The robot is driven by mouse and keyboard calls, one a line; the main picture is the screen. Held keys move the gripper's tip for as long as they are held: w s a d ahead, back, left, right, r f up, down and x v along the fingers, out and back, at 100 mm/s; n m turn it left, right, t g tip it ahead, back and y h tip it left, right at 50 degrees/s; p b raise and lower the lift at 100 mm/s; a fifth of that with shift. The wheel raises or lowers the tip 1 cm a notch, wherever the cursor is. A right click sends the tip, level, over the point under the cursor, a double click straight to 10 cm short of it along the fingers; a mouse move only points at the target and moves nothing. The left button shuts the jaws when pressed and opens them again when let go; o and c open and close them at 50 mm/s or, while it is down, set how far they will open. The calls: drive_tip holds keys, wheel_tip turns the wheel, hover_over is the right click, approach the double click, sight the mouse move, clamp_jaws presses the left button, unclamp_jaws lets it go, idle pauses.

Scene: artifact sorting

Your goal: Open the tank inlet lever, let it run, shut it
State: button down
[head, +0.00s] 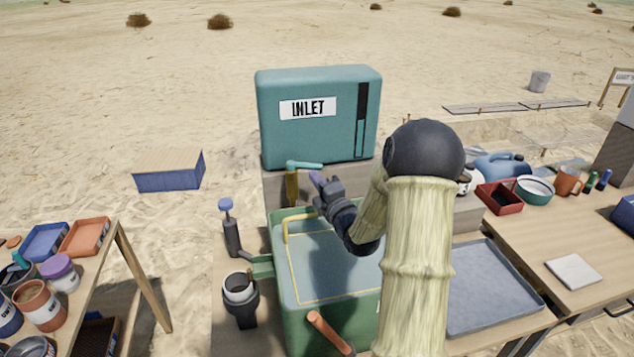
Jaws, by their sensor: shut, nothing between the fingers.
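The teal tank (318,138) with an "INLET" label (307,108) stands upright behind the green basin. A dark vertical gauge strip (362,112) runs down its right side. The inlet lever (306,165) is a teal handle on a brass tap (291,186) at the tank's lower front; it points to the right, roughly level. My gripper (317,181) is shut and empty, just right of the tap and a little below the lever's free end. I cannot tell whether it touches the lever. No stream of water is visible at the tap.
The green basin (287,282) with a yellow line inside sits below the tap. A blue-knobbed pump (230,230) and a black cup-like holder (241,300) stand left of it. A grey tray (490,285) lies right, partly behind my arm. Side tables hold pots and trays.

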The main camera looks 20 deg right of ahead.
drive_tip(key=s+f+b, duration=0.2)
drive_tip(key=s+b, duration=0.1)
drive_tip(key=s, duration=0.9)
drive_tip(key=shift+s+d+b, duration=0.15)
drive_tip(key=shift+d+b, duration=0.05)
drive_tip(key=shift+b, duration=0.2)
drive_tip(key=shift+r, duration=0.1)
